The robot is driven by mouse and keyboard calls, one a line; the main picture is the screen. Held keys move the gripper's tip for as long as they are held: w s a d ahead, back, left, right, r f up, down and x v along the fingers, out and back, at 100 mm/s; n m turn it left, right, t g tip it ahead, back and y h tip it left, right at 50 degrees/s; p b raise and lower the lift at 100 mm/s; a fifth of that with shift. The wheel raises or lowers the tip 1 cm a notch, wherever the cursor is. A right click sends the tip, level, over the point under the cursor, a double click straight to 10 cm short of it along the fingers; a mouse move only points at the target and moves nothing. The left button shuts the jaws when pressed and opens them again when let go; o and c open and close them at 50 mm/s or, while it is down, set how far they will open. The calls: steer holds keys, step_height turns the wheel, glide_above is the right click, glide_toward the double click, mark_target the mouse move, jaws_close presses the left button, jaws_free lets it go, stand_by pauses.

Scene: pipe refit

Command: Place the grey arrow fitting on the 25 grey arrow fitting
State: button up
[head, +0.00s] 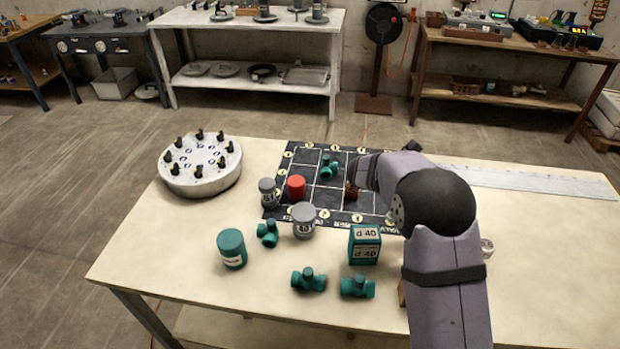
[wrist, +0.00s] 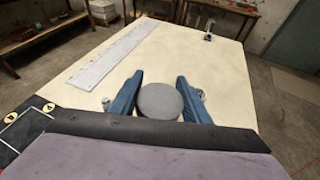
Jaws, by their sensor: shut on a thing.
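In the wrist view my gripper (wrist: 160,95) has its two blue fingers closed on a round grey piece (wrist: 160,101). Only its flat round top shows, so no arrow or number can be read. In the head view my own arm hides the gripper and the held piece. Two grey cylinders stand at the mat's left front: one (head: 267,192) with a dark number I cannot read surely, and a larger one (head: 303,220) whose label seems to read 40. I cannot make out a fitting marked 25.
A black gridded mat (head: 278,214) holds a red cylinder (head: 296,187) and a teal valve (head: 329,167). A teal box (head: 364,245), a teal cylinder (head: 231,248) and several teal fittings stand in front. A round white stand (head: 200,185) is left; a long ruler (head: 530,182) lies right.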

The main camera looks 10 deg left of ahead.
steer(key=w+a+r+n+t+y+p, duration=0.1)
steer(key=w+a+r+n+t+y, duration=0.25)
steer(key=a, duration=1.05)
steer(key=w+a+r+n+t+y, duration=0.25)
steer(key=a+n+y, duration=0.2)
steer(key=a, duration=0.95)
steer(key=w+a+r+n+t+y+p, duration=0.1)
steer(key=w+a+r+n+t+y, duration=0.25)
steer(key=a, duration=1.15)
steer(key=s+a+n+y, duration=0.1)
steer(key=a+n+y, duration=0.3)
steer(key=a+n, duration=0.1)
step_height(320, 180, down, 10)
steer(key=shift+s+p, duration=0.2)
steer(key=shift+p, duration=0.15)
steer(key=shift+f+t+h+b, duration=0.15)
steer(key=shift+t+h+b, duration=0.1)
steer(key=shift+b, duration=0.05)
steer(key=o, duration=1.1)
steer(key=shift+d, duration=0.1)
steer(key=shift+r, duration=0.2)
